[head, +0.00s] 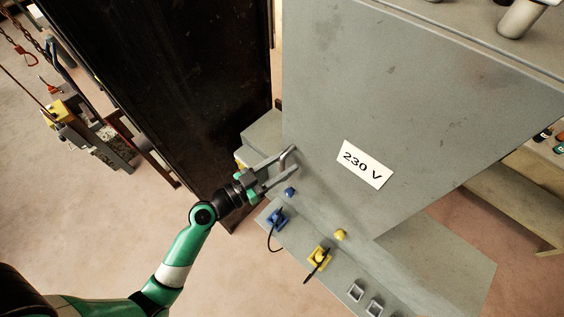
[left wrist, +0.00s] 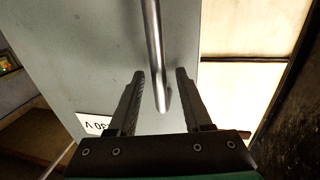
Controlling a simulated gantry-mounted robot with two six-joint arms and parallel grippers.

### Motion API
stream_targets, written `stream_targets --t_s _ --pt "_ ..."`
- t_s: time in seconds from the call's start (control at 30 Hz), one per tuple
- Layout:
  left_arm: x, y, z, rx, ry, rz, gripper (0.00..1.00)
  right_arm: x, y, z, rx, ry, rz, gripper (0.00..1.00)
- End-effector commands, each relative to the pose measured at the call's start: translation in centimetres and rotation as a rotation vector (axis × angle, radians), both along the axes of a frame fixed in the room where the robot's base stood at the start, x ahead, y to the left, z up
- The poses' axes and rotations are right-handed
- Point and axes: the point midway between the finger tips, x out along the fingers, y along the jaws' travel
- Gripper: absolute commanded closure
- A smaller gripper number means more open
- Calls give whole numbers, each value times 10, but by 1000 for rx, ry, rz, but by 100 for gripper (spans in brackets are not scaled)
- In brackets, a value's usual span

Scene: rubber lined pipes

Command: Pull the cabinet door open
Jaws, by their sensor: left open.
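The grey cabinet door (head: 335,75) carries a white "230 V" label (head: 365,164) and looks shut. Its metal handle (head: 287,153) is near the door's lower left corner. In the left wrist view the handle (left wrist: 153,40) is a bent bar running down the picture, with its lower end between my fingers. My left gripper (head: 284,165) is open at the handle, one finger on each side of it; it also shows in the left wrist view (left wrist: 160,73). I cannot tell whether a finger touches the bar. My right gripper is not in view.
Blue (head: 277,217) and yellow (head: 319,257) sockets are on a ledge below the door. A dark, rusty panel (head: 190,80) stands left of the cabinet. Chains and a yellow-grey device (head: 65,112) are at far left. The floor at lower left is open.

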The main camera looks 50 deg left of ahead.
Motion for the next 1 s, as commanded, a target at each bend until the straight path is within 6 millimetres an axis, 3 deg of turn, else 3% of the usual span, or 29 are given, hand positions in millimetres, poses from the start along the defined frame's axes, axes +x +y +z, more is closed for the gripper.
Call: stream_targets --t_s 0.03,0.3,1.0 --pt "0 0 0 0 0 0 50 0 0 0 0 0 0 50" --pt "0 0 0 0 0 0 99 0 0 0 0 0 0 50" --pt "0 0 0 0 0 0 100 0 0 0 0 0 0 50"
